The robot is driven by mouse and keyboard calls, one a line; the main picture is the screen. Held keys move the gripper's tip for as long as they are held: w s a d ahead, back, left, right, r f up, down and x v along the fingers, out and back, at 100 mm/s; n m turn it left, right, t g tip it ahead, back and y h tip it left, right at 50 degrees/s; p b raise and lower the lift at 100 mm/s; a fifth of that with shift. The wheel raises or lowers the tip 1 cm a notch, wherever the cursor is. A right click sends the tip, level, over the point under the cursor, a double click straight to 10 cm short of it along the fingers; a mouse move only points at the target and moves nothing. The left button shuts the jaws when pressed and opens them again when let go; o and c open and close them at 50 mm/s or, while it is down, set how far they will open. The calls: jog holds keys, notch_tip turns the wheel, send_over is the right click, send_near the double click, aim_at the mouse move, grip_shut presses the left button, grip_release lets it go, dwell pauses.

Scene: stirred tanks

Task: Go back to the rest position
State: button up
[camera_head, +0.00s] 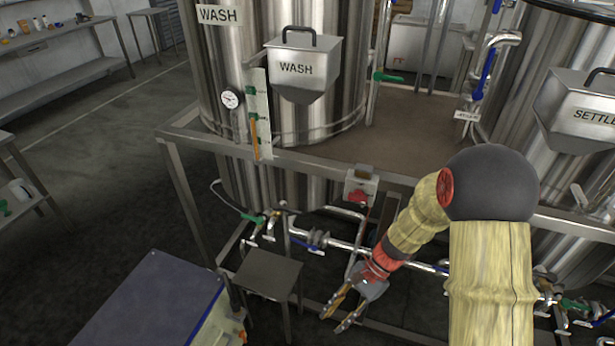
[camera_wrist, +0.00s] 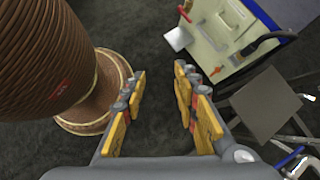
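My gripper (camera_head: 341,311) hangs low in front of the tank frame in the head view, its fingers pointing down and to the left. In the wrist view my gripper (camera_wrist: 158,100) has its two yellow-padded fingers spread apart. Nothing is between the fingers, only dark floor beyond them. My arm runs from the lower right of the head view, bends at a dark round joint, and slopes down to the gripper.
A small grey stool-like stand (camera_head: 268,272) is left of my gripper. A blue-topped cabinet (camera_head: 150,305) is further left. Pipes with valves (camera_head: 330,242) run behind. The WASH tank (camera_head: 225,90) stands on a metal frame. Open floor (camera_head: 110,200) lies left.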

jog(key=s+d+r+n+t+h+p, duration=0.1)
jog(key=s+d+r+n+t+h, duration=0.1)
jog(key=r, duration=0.9)
jog(key=s+d+r+n+t+h+p, duration=0.1)
jog(key=s+d+r+n+t, duration=0.3)
jog(key=r, duration=0.7)
jog(key=s+d+r+n+t+h+p, duration=0.1)
jog(key=s+d+r+n+t+h, duration=0.2)
jog(key=r, duration=0.8)
jog(key=shift+s+d+r+n+t+h, duration=0.4)
jog(key=shift+s+d+n+t, duration=0.15)
jog(key=shift+s+d, duration=0.4)
